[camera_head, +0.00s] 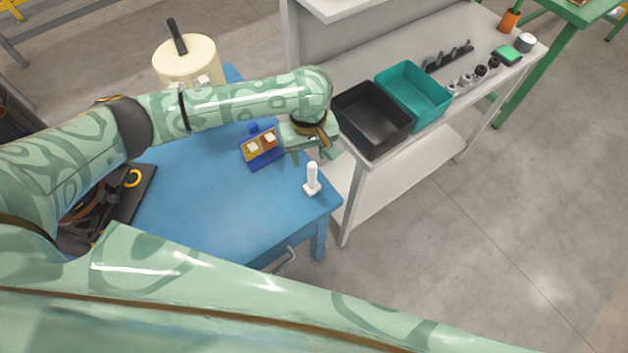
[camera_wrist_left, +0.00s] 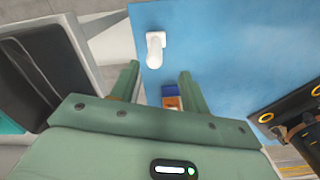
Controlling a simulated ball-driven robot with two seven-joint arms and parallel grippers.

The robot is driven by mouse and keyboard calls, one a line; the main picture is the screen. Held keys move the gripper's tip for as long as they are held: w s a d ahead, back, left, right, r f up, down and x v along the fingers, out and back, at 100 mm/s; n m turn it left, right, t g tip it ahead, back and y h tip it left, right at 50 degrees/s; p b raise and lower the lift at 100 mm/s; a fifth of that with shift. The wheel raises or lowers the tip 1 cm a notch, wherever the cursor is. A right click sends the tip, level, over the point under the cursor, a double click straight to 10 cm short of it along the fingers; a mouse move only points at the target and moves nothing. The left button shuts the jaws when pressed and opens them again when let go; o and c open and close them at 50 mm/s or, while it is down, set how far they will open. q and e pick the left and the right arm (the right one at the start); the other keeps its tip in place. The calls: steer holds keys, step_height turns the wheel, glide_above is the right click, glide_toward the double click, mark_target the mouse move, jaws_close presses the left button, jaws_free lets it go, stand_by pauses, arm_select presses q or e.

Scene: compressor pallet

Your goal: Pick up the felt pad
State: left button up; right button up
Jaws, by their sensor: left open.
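My left gripper (camera_head: 314,153) is open and empty above the right part of the blue table (camera_head: 200,210). In the left wrist view its two fingers (camera_wrist_left: 159,72) stand apart. A blue holder (camera_head: 265,161) with an orange-brown inside stands just left of the gripper. It holds two pale, squarish pieces (camera_head: 252,147), which may be felt pads; I cannot tell for certain. In the left wrist view part of the holder (camera_wrist_left: 170,90) shows between the fingers, partly hidden by the gripper. My right gripper is not in view.
A white upright peg on a base (camera_head: 312,182) stands near the table's right edge. A black bin (camera_head: 372,120) and a teal bin (camera_head: 413,95) sit on the grey bench to the right. A cream canister (camera_head: 186,60) stands behind my left arm. The table's front is clear.

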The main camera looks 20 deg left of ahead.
mark_target(310, 166)
arm_select(q)
step_height(310, 166, down, 6)
steer(key=shift+w+r+b, duration=0.15)
steer(key=shift+r+b, duration=0.05)
steer(key=shift+b, duration=0.9)
steer(key=shift+f, duration=0.25)
steer(key=f+b, duration=0.4)
steer(key=f, duration=0.1)
steer(key=shift+w+d, duration=0.25)
steer(key=shift+s+r, duration=0.1)
steer(key=shift+r, duration=0.05)
steer(key=shift+c, duration=0.4)
jaws_close()
